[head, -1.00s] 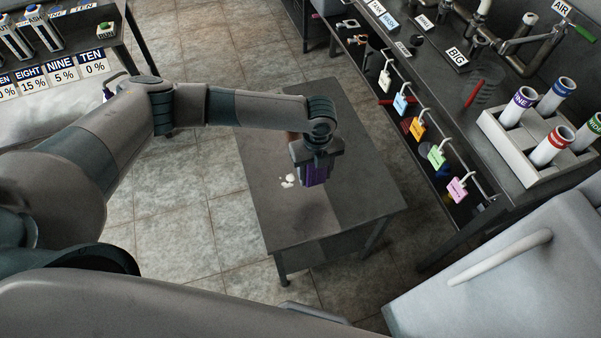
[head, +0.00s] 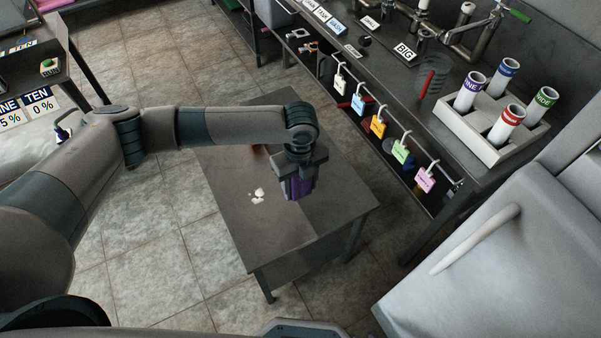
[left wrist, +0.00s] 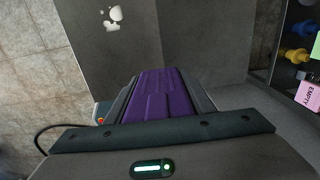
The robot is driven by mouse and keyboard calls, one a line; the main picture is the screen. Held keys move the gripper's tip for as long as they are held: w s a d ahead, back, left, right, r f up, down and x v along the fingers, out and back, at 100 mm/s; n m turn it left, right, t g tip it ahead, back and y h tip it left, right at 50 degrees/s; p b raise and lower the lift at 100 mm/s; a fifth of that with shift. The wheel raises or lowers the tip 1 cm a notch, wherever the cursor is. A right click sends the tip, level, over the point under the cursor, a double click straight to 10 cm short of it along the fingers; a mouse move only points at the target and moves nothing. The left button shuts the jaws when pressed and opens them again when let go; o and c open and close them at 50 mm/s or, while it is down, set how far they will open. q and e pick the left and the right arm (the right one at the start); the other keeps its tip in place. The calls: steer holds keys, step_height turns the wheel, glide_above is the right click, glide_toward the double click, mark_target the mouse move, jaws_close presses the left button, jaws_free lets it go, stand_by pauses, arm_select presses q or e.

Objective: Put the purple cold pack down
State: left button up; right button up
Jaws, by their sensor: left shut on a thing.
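The purple cold pack (head: 298,187) is held in my left gripper (head: 299,188), which points down over the small dark table (head: 230,205). In the left wrist view the purple pack (left wrist: 163,97) fills the space between the two fingers. The fingers hide parts of its sides. The gripper is over the right part of the tabletop; how high the pack is above it, I cannot tell. My right gripper is not in view.
White bits (head: 257,195) lie on the table left of the gripper. A bench with hanging coloured tags (head: 378,125) and a white rack of tubes (head: 480,139) stands at right. A pale lidded unit (head: 500,255) is at lower right.

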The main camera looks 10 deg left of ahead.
arm_select(q)
steer(key=shift+r, duration=0.1)
steer(key=shift+s+a+r+n, duration=0.1)
steer(key=shift+a+r+n, duration=0.25)
steer(key=shift+r+n, duration=0.35)
steer(key=s+a+r+n, duration=0.3)
steer(key=a+r+n, duration=0.4)
steer(key=n, duration=0.7)
steer(key=s+a+r+n, duration=0.4)
steer(key=a+r+n, duration=0.3)
steer(key=r+n, duration=0.5)
steer(key=shift+s+a+r+n, duration=0.2)
steer(key=shift+a+n, duration=0.05)
steer(key=shift+n, duration=0.65)
steer(key=shift+f, duration=0.1)
steer(key=s+f, duration=0.4)
steer(key=f, duration=1.1)
